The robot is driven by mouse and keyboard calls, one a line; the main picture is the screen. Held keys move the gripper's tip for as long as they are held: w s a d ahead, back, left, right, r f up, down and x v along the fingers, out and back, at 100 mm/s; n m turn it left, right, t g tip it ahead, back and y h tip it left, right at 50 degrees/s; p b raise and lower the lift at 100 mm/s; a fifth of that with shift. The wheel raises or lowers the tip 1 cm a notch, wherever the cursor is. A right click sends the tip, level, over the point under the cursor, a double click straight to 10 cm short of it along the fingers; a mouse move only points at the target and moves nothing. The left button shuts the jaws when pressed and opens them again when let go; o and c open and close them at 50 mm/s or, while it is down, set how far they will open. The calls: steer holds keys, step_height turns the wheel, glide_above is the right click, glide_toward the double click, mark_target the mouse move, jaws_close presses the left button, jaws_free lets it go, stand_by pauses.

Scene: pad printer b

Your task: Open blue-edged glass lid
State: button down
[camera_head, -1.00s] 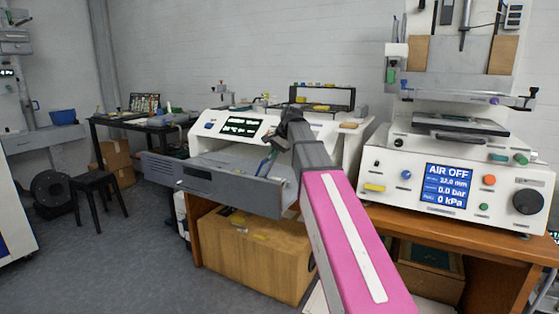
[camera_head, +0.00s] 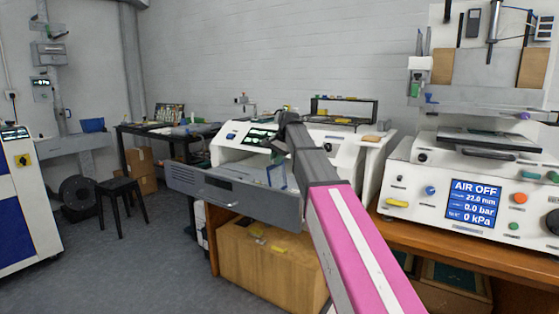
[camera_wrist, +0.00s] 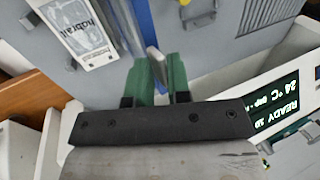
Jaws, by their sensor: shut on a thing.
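The blue-edged glass lid (camera_head: 277,177) shows in the head view as a thin blue frame, tilted, above the grey tray-like front of the white machine. Its blue edge also shows in the wrist view as a straight strip (camera_wrist: 143,25). My gripper (camera_wrist: 156,84) has green fingers closed on a thin pale tab, which appears to be the lid's handle, beside the blue strip. In the head view my dark wrist hides the fingers and much of the lid. The clear glass itself is hard to make out.
The grey front panel (camera_head: 222,194) juts out left of my arm. The machine's lit display (camera_head: 262,136) is close behind. A white printer (camera_head: 480,195) reading AIR OFF stands at right, and a wooden box (camera_head: 270,255) sits below. Floor at left is clear up to the black stool (camera_head: 122,197).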

steer(key=c, duration=1.5)
jaws_free()
steer(key=shift+f, duration=0.15)
steer(key=shift+c, duration=0.2)
steer(key=v, duration=1.1)
